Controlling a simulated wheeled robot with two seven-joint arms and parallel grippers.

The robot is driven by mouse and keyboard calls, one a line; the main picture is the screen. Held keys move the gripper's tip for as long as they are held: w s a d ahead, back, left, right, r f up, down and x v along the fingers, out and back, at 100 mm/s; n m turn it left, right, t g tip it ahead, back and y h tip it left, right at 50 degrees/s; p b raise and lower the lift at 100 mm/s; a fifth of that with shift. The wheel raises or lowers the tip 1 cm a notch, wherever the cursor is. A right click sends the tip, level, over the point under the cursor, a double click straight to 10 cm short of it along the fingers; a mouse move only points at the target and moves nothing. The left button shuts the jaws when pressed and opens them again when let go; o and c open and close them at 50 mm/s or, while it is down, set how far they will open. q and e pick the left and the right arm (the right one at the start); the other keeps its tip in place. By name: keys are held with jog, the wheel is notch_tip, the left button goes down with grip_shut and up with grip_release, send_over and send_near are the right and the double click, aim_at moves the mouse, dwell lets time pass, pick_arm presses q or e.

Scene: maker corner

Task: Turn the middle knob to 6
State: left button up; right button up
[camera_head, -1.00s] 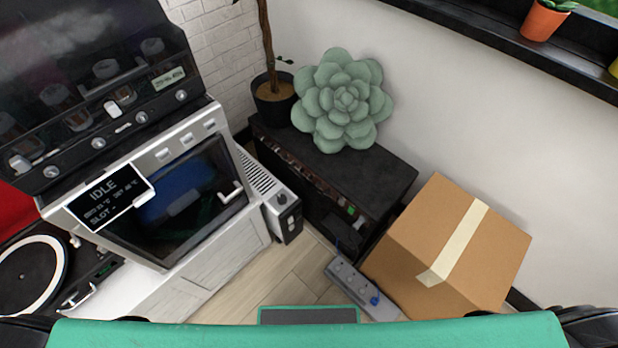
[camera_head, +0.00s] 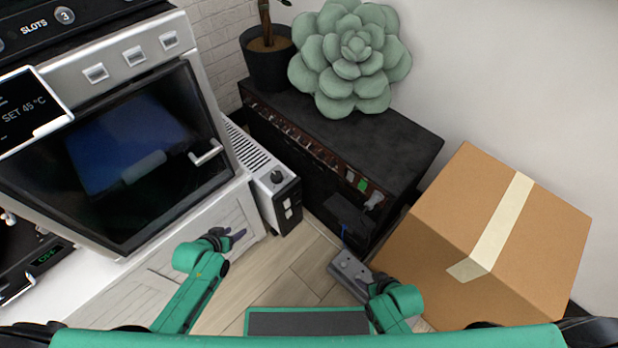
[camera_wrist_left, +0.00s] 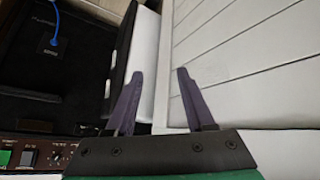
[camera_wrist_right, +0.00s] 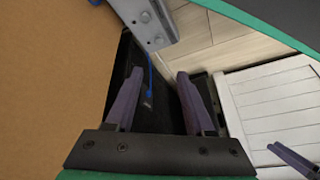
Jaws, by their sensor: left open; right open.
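A black amplifier-like box (camera_head: 400,150) stands by the wall, with a row of small knobs (camera_head: 305,150) along its front panel. The head view is too coarse to read their settings or single out a middle knob. One knob on the panel shows in the left wrist view (camera_wrist_left: 57,158), near a green light. My left gripper (camera_head: 238,236) is open and empty, in front of the white cabinet and short of the box.
The oven-like machine (camera_head: 120,150) has a dial marked 3 (camera_head: 65,15). Wooden floor (camera_head: 285,260) lies bare between.

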pick_arm(q)
jog(key=w+d+r+t+h+b, duration=0.3)
jog(key=w+d+r+h+b, duration=0.1)
jog(key=w+d+b, duration=0.35)
jog(key=n+t+h+b, duration=0.1)
jog(key=t+h+b, duration=0.2)
jog(key=h+b, duration=0.35)
send_near(308, 150)
jog(key=shift+y, duration=0.35)
jog(key=x, duration=0.2)
jog(key=b+x, duration=0.1)
jog(key=x, duration=0.2)
jog(key=b+x, duration=0.1)
jog(key=x, duration=0.2)
jog(key=shift+d+r, duration=0.2)
jog(key=shift+r, duration=0.1)
grip_shut()
pick_arm(e)
jog(key=w+a+t+y, duration=0.2)
jog(key=a+t, duration=0.1)
jog(key=a, duration=0.3)
jog(key=w+a+m+t+y, duration=0.1)
jog(key=w+a+t+y, duration=0.1)
jog(key=a, duration=0.4)
jog(key=shift+w+a+f+t+y, duration=0.15)
jog(key=shift+w+f+t+y, duration=0.3)
jog(key=shift+t, duration=0.65)
